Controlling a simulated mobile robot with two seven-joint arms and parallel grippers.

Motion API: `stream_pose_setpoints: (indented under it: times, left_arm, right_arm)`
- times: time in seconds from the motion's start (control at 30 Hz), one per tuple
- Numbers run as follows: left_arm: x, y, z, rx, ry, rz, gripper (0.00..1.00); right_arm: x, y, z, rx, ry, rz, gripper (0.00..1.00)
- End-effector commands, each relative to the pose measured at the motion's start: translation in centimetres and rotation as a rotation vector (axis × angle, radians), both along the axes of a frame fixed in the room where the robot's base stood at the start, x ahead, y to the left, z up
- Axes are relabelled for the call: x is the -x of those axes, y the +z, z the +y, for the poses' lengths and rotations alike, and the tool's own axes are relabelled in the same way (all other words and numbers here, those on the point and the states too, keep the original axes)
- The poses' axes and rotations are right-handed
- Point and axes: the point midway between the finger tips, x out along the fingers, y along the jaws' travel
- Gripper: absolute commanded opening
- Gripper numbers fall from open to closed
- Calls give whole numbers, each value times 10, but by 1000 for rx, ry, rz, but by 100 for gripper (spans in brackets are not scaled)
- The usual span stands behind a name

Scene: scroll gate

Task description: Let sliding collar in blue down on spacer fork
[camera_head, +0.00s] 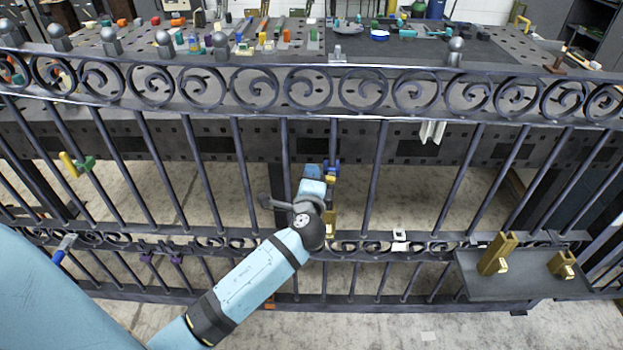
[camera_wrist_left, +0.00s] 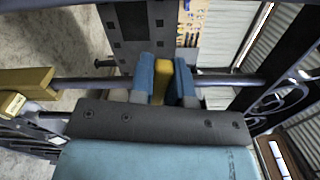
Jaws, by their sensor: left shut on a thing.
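The sliding collar in blue (camera_head: 335,166) is around an upright bar of the gate, about mid-height between the scroll band and the lower rail. My left gripper (camera_head: 328,176) reaches it from the left and is shut on its yellow handle, which shows between the blue fingertips in the left wrist view (camera_wrist_left: 162,80). The collar's blue body is mostly hidden there. A gold spacer fork (camera_head: 330,221) stands at the same bar just above the lower rail, below the collar and apart from it. It also shows at the left in the left wrist view (camera_wrist_left: 25,84). My right gripper is not in view.
A yellow and green piece (camera_head: 77,165) sits on a bar at the left. A shelf (camera_head: 525,285) at the lower right bears gold blocks (camera_head: 497,254). A white bracket (camera_head: 432,131) hangs under the scroll band. A cluttered table (camera_head: 400,50) stands behind the gate.

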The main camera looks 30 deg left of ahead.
Motion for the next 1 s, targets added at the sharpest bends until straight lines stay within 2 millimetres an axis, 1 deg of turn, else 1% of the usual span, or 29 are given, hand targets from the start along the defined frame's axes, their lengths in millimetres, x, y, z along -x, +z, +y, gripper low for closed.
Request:
stream_pose_setpoints:
  times: [0.07,0.3,0.63,0.67,0.7,0.77,1.0]
  left_arm:
    - [0,-2,0,18,1,-13,0]
    - [0,-2,1,45,1,-29,0]
    - [0,-2,1,47,1,-30,0]
    - [0,-2,1,47,1,-30,19]
    - [0,-2,1,46,1,-30,28]
    - [0,-2,1,46,1,-30,42]
    - [0,-2,1,46,0,-29,43]
  right_arm:
    - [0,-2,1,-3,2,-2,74]
    - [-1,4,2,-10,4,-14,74]
    - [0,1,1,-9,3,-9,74]
    - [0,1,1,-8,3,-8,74]
    - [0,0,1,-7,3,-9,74]
    - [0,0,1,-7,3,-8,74]
    - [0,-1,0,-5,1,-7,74]
